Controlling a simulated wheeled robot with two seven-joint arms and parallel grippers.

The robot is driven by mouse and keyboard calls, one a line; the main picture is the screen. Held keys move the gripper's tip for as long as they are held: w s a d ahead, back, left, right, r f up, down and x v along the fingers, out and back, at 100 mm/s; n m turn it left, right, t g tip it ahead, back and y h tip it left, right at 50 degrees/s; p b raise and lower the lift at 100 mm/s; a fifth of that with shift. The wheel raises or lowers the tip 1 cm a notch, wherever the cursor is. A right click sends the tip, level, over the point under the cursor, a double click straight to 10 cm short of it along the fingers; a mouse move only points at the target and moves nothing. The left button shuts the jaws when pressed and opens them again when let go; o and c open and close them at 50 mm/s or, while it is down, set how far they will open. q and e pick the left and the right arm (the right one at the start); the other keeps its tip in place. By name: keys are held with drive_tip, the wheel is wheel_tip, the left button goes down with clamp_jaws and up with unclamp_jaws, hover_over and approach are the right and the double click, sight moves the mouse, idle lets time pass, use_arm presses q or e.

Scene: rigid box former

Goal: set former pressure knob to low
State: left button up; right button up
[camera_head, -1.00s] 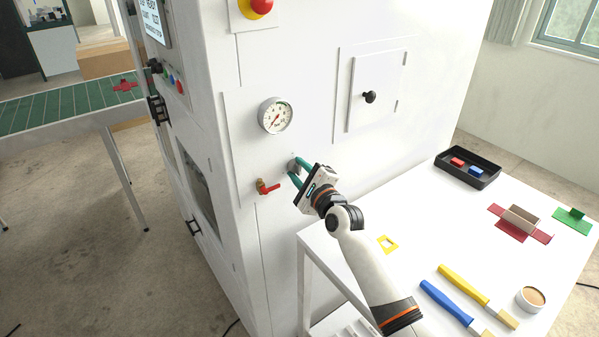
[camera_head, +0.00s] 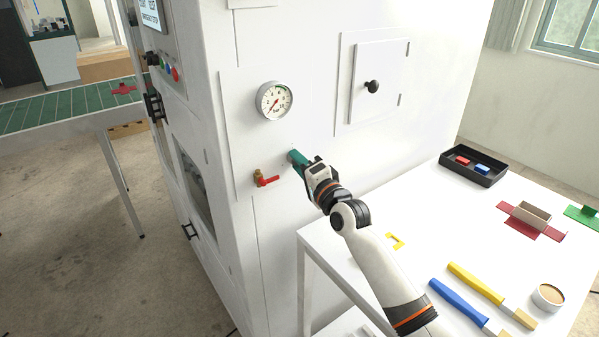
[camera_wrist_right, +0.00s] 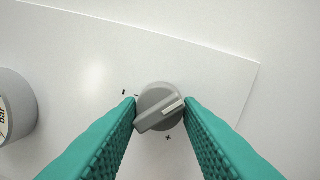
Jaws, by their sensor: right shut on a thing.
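The pressure knob (camera_wrist_right: 158,110) is a round grey dial with a raised grip bar and a white pointer line on the white machine panel. In the wrist view a small minus mark is at its upper left and a plus mark just below it. The pointer line points to the right and slightly up. My right gripper (camera_wrist_right: 160,103) has its teal fingers shut on the knob's two sides. In the head view the right gripper (camera_head: 296,158) reaches the panel and hides most of the knob. My left gripper is not in view.
A pressure gauge (camera_head: 274,100) is above the knob, its needle toward the lower left. A red-handled valve (camera_head: 265,179) is just left of the gripper. A white table (camera_head: 450,218) below right holds a black tray (camera_head: 473,168), brushes and small parts.

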drive_tip(key=shift+w+d+r+n+g+y+p, duration=0.15)
drive_tip(key=shift+n+g+y, duration=0.3)
drive_tip(key=shift+n, duration=4.3)
drive_tip(key=shift+w+d+f+n+g+y+p, duration=0.15)
drive_tip(key=shift+n+g+y, duration=0.3)
drive_tip(key=shift+n, duration=4.25)
drive_tip(key=shift+d+r+n+g+y+p, duration=0.15)
drive_tip(key=shift+n+g, duration=0.45)
drive_tip(key=shift+n, duration=4.15)
drive_tip(key=o, duration=0.9)
drive_tip(key=shift+o, duration=0.2)
